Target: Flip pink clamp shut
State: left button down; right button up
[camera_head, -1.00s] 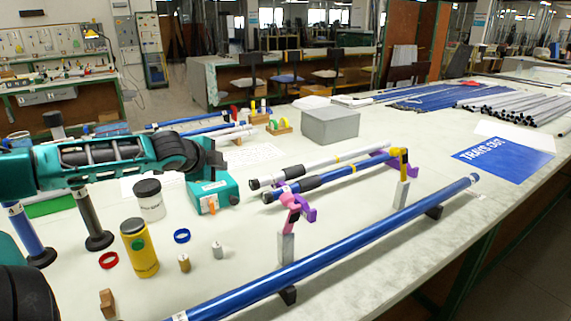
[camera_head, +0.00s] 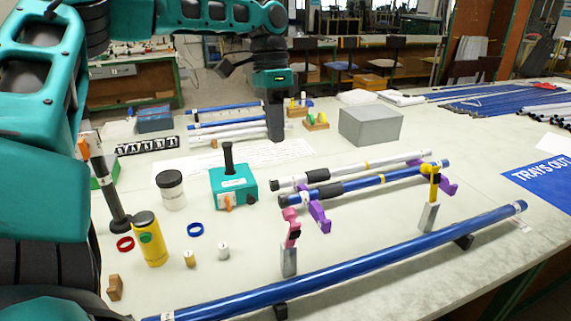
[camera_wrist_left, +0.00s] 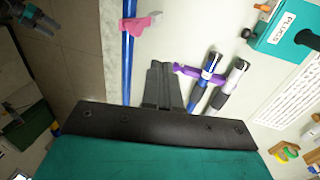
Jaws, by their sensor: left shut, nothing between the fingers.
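The pink clamp (camera_head: 291,228) stands on a grey post (camera_head: 289,262) behind the long blue tube (camera_head: 400,247). Its pink arm looks raised, with its head above the post. In the left wrist view the pink clamp (camera_wrist_left: 138,23) lies by the blue tube (camera_wrist_left: 128,60), apart from my fingers. My left gripper (camera_head: 275,138) is shut and empty, pointing down, well behind and above the clamp. Its fingers also show in the left wrist view (camera_wrist_left: 160,85). A grey gripper-like part (camera_wrist_left: 38,20) at that view's top left seems to be my right gripper; its jaws are unclear.
A yellow clamp (camera_head: 433,185) stands farther right. Purple holders (camera_head: 318,216) carry a blue rod (camera_head: 385,178) and a white rod behind the tube. A teal box (camera_head: 234,187), yellow canister (camera_head: 150,240) and grey box (camera_head: 371,124) stand around.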

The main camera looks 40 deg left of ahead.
pick_arm(q)
send_near(289, 231)
jog(key=w+a+f, duration=0.3)
jog(key=w+a, duration=0.1)
jog(key=a, duration=0.1)
jog(key=shift+s+d+f, duration=0.3)
jog(key=shift+s+d, duration=0.1)
jog(key=shift+d, duration=0.3)
jog(key=shift+s+d+f, duration=0.35)
jog(key=shift+s+d, duration=0.05)
jog(key=shift+d, duration=0.3)
